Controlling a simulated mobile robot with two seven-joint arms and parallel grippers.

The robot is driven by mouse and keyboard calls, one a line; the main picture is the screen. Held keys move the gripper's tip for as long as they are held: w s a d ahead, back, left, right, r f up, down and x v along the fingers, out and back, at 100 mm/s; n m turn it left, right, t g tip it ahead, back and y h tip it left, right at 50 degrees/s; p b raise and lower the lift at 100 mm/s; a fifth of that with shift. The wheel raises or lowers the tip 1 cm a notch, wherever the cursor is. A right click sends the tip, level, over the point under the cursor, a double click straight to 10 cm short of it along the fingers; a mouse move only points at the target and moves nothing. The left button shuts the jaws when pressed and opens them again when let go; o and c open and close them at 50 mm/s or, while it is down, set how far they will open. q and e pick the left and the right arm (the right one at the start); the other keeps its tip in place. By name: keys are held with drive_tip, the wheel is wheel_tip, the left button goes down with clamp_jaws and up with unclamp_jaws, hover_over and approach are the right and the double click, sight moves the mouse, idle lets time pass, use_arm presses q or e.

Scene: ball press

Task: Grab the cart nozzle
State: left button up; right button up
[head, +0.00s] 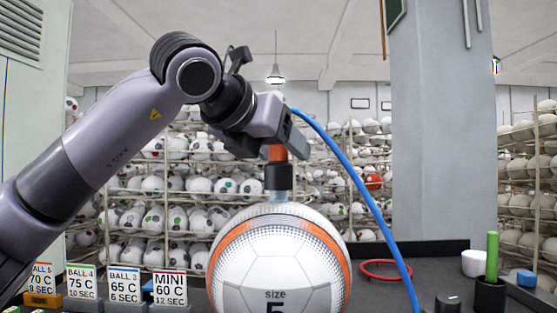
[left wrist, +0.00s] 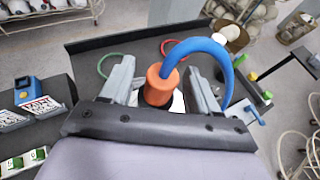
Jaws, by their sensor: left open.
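The nozzle (head: 278,153) is an orange piece above a black collar, upright on top of a white ball (head: 280,262) marked "size 5" with orange bands. A blue hose (head: 350,180) runs from it down to the right. My left gripper (head: 277,143) is at the nozzle's top, coming from the upper left. In the left wrist view, the orange nozzle (left wrist: 161,84) stands between the two spread grey fingers, with gaps at both sides. The blue hose (left wrist: 195,45) arcs out of its top. The ball is mostly hidden there. My right gripper does not show.
Label cards (head: 125,283) stand at the lower left. A red ring (head: 385,269), a green stick in a black cup (head: 490,285) and a white piece (head: 473,263) are at the right. Ball racks and a grey pillar (head: 433,120) stand behind.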

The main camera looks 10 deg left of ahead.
use_arm(q)
clamp_jaws()
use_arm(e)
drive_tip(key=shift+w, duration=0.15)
use_arm(q)
drive_tip(key=shift+r, duration=0.1)
wheel_tip(320, 180, up, 20)
drive_tip(key=p, duration=0.7)
drive_tip(key=shift+p, duration=0.3)
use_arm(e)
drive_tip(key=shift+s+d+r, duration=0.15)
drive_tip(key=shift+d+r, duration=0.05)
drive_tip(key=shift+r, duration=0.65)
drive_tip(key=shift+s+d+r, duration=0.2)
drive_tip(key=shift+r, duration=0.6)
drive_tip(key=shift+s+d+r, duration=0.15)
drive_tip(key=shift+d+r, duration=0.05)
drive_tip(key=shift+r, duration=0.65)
